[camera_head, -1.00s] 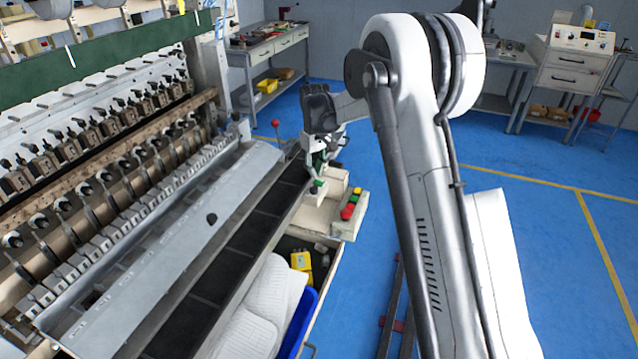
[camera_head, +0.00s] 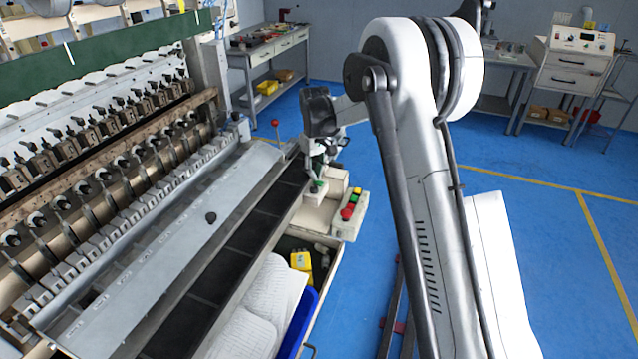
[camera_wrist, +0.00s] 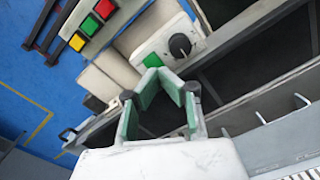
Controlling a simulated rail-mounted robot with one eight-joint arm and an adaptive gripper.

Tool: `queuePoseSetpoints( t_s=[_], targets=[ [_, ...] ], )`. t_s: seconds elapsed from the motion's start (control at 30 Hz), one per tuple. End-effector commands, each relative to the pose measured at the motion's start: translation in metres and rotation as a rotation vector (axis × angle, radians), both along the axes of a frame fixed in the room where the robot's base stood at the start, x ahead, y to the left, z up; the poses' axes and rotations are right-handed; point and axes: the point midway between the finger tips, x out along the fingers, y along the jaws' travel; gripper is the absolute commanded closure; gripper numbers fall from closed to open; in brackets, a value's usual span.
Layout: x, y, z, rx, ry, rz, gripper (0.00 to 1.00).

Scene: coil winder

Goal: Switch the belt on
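A light control box (camera_head: 330,212) stands at the far end of the machine's dark trough. In the wrist view its white panel (camera_wrist: 165,42) carries a black rotary knob (camera_wrist: 180,45) and a green square button (camera_wrist: 152,60). Beside it, a strip holds a red button (camera_wrist: 105,9), a green button (camera_wrist: 90,25) and a yellow button (camera_wrist: 77,42). No readable label shows which one is the belt switch. My gripper (camera_wrist: 158,72) has its green-padded fingertips together, holding nothing visible. It points at the panel near the green square; contact cannot be told. In the head view my gripper (camera_head: 318,165) is partly hidden.
The coil winder (camera_head: 120,170) fills the left, with a metal ledge and a dark trough (camera_head: 240,245). Below the box, an open drawer holds a yellow item (camera_head: 302,262), white sheets (camera_head: 262,310) and a blue bin (camera_head: 300,325).

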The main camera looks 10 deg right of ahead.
Motion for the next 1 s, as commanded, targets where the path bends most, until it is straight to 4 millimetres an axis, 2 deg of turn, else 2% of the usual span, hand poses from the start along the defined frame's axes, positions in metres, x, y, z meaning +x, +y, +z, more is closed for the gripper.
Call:
queuePoseSetpoints(
  t_s=[1.0],
  targets=[
    [0.0,0.001,-0.012,0.0,-0.001,0.001,1.0]
  ],
)
